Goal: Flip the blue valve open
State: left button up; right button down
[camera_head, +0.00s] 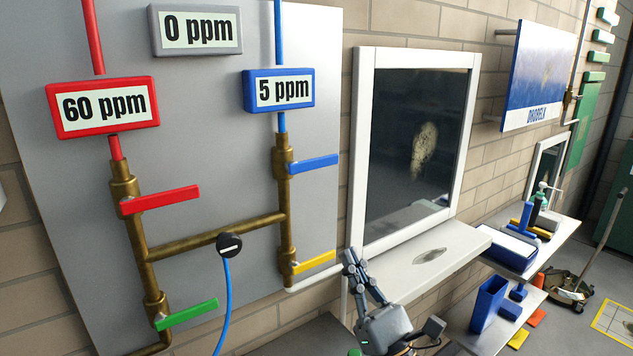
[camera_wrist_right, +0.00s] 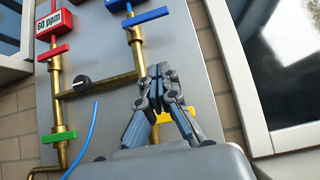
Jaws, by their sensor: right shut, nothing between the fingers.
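The blue valve lever (camera_head: 314,164) sticks out to the right from the upper part of the right brass pipe (camera_head: 285,215), crosswise to it and tilted slightly up. In the wrist view the blue lever (camera_wrist_right: 148,17) is at the top, beyond my fingers. My right gripper (camera_head: 352,260) is shut and empty. It is lower and to the right of the blue lever, apart from it, near the yellow lever (camera_head: 314,262). In the wrist view the shut fingers (camera_wrist_right: 160,74) partly cover the yellow lever. My left gripper is not in view.
A red lever (camera_head: 160,199) and a green lever (camera_head: 187,314) stick out from the left brass pipe. A black round gauge or knob (camera_head: 229,245) with a blue hose sits on the cross pipe. A white-framed window with a ledge (camera_head: 430,258) is right of the panel.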

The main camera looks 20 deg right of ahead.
jog(key=p, duration=0.6)
send_near(313, 163)
jog(key=w+r, duration=0.3)
jog(key=w, duration=0.3)
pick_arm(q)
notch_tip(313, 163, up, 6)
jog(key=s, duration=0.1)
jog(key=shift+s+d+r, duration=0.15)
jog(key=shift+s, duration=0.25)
pick_arm(e)
jog(key=shift+d, duration=0.15)
